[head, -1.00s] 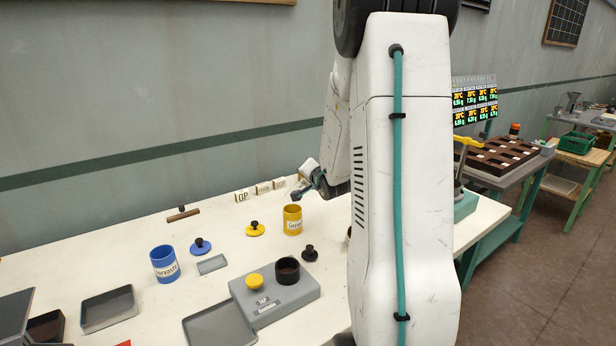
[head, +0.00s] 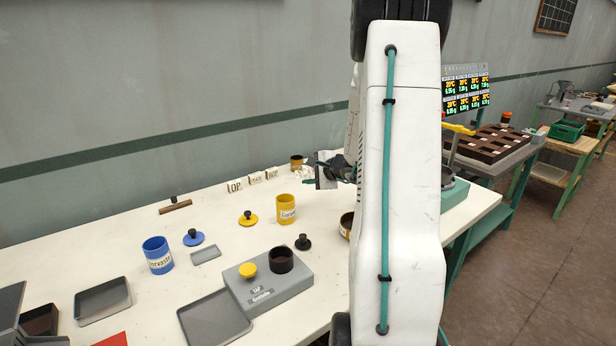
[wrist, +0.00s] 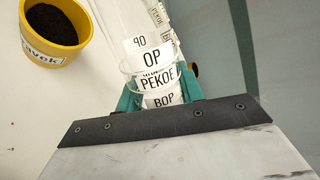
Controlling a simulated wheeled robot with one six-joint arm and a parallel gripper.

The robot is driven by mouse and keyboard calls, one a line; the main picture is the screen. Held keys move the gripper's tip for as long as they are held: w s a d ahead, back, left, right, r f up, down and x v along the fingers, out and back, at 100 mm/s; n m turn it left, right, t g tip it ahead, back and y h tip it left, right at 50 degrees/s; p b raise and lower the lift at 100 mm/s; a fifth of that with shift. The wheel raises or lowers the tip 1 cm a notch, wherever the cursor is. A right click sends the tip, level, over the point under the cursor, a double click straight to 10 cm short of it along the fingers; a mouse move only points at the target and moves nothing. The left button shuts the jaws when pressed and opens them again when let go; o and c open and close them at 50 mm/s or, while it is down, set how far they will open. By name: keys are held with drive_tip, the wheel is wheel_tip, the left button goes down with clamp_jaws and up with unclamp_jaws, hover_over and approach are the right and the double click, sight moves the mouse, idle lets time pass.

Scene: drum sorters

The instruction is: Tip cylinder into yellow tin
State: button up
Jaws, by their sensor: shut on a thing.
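The yellow tin (head: 285,209) stands upright and open on the white bench, with a label on its front. In the wrist view it shows at the upper left (wrist: 66,42), with dark material inside. My gripper (head: 322,170) is behind and to the right of the tin in the head view. In the wrist view its teal fingers (wrist: 160,92) are shut on a clear cylinder (wrist: 150,72). Labels behind show through the cylinder. I cannot make out its contents or its tilt. The cylinder is apart from the tin.
A yellow lid (head: 248,219) and a dark lid (head: 303,243) lie near the tin. A blue tin (head: 158,255) stands at left. A grey scale (head: 268,283) with a dark cup (head: 281,260) stands in front. Label signs (head: 254,179) stand behind.

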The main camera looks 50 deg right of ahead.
sight(286, 169)
drive_tip(key=shift+a+r+m+t+y, duration=0.3)
drive_tip(key=shift+r+m+y, duration=0.4)
drive_tip(key=shift+m, duration=0.1)
drive_tip(key=a+r+m+y, duration=0.1)
drive_tip(key=a+r+m+t+y, duration=0.1)
drive_tip(key=m, duration=0.1)
drive_tip(key=shift+w+a, duration=0.15)
drive_tip(key=shift+w, duration=0.2)
drive_tip(key=a+m+t+y, duration=0.1)
drive_tip(key=a+m, duration=0.1)
drive_tip(key=w+a+m+t+y, duration=0.1)
drive_tip(key=a+m+t, duration=0.1)
drive_tip(key=a+m, duration=0.1)
drive_tip(key=shift+w+r+m, duration=0.15)
drive_tip(key=shift+r+m, duration=0.05)
drive_tip(key=shift+m, duration=0.1)
wheel_tip(286, 169, up, 3)
drive_tip(key=shift+a+r, duration=0.1)
drive_tip(key=shift+r, duration=0.5)
